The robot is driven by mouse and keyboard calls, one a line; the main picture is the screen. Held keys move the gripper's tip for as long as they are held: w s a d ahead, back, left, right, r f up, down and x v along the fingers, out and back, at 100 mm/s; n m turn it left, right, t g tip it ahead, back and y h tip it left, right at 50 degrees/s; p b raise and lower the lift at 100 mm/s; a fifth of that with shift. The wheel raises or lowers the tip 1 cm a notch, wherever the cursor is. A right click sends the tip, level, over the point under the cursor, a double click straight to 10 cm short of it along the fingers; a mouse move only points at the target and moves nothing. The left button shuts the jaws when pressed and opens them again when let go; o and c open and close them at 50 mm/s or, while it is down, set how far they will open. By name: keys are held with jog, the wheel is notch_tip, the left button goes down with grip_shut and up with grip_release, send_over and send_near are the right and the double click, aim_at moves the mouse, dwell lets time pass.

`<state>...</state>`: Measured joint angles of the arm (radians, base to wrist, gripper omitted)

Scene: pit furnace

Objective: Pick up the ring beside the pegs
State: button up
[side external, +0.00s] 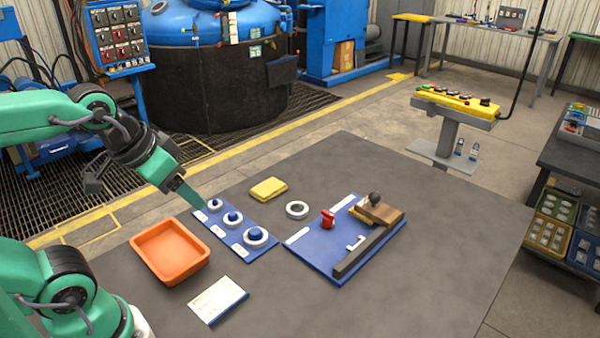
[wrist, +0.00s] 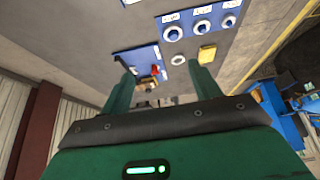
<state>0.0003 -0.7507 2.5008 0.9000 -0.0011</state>
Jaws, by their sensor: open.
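A loose grey-white ring (side external: 297,216) lies flat on the dark table, to the right of the blue peg board (side external: 235,240). The board carries three blue pegs, each with a white ring around it. The loose ring also shows in the wrist view (wrist: 173,61), just left of the right finger. My gripper (side external: 197,201) is at the left end of the peg board in the side view, apart from the loose ring; its height above the board is hard to tell. In the wrist view my gripper (wrist: 160,70) has its two green fingers wide apart, with nothing held.
A yellow block (side external: 268,188) lies behind the ring. An orange tray (side external: 170,278) and a white card (side external: 219,300) are at the left. A blue fixture board (side external: 315,252) with a red handle, wooden block and dark bar lies right of the ring. The table's right side is clear.

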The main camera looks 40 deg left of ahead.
jog(key=o, duration=0.4)
jog(key=shift+w, duration=0.1)
